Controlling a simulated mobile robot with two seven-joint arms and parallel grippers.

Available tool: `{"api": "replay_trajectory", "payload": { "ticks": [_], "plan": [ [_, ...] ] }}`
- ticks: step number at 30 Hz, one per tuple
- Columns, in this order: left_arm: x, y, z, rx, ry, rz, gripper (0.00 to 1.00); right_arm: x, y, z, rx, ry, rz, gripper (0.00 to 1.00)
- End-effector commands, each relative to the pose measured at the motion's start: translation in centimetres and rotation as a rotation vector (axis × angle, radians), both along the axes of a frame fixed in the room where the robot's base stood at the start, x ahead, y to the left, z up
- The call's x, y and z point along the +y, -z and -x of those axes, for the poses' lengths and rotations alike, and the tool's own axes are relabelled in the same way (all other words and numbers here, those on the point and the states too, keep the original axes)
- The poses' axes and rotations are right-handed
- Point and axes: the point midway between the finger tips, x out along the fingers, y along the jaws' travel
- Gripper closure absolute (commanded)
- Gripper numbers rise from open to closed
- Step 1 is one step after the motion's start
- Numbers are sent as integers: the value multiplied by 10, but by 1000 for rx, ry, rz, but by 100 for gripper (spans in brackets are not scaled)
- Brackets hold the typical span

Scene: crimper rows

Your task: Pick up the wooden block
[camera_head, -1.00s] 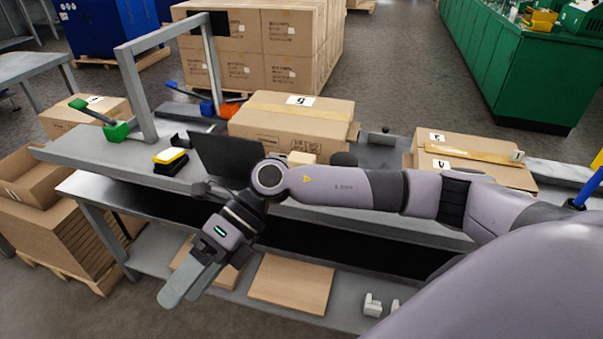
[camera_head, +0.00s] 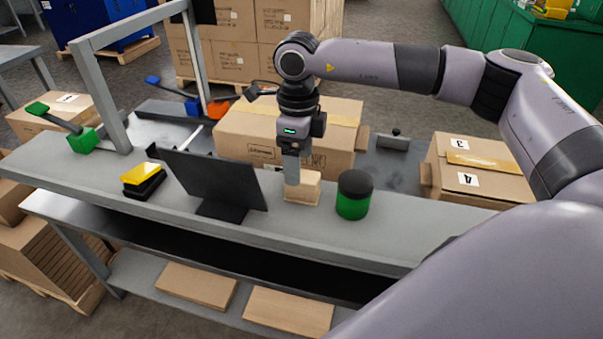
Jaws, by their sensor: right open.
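The wooden block (camera_head: 307,190) is a small pale block on the grey workbench top, between a black screen and a green jar with a dark lid. My right gripper (camera_head: 291,178) points straight down over the block's left part. Its fingers hide some of the block. The gripper is open; I see it nearly edge-on, so I cannot tell whether a finger touches the block. My left gripper does not show.
The black screen (camera_head: 212,181) stands close on the left, the green jar (camera_head: 354,195) close on the right. A large carton (camera_head: 237,142) is right behind the block. A yellow-and-black item (camera_head: 143,180) lies further left. The bench's front strip (camera_head: 270,219) is clear.

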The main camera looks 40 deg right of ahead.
Motion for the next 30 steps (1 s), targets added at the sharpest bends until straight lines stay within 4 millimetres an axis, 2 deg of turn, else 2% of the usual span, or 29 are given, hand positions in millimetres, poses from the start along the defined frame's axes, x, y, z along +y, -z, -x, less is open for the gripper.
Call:
{"api": "replay_trajectory", "payload": {
  "ticks": [8,16,20,26,29,30],
  "plan": [
    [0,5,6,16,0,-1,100,-4,25,0,2,1,3,23],
    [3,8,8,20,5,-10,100,-11,63,0,2,2,2,23],
    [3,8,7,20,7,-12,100,-11,71,0,-1,1,2,23],
    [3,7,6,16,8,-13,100,-11,72,0,0,1,1,23],
    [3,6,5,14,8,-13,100,-11,71,0,-1,1,1,53],
    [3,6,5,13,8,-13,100,-11,71,0,-1,1,1,66]
  ]
}}
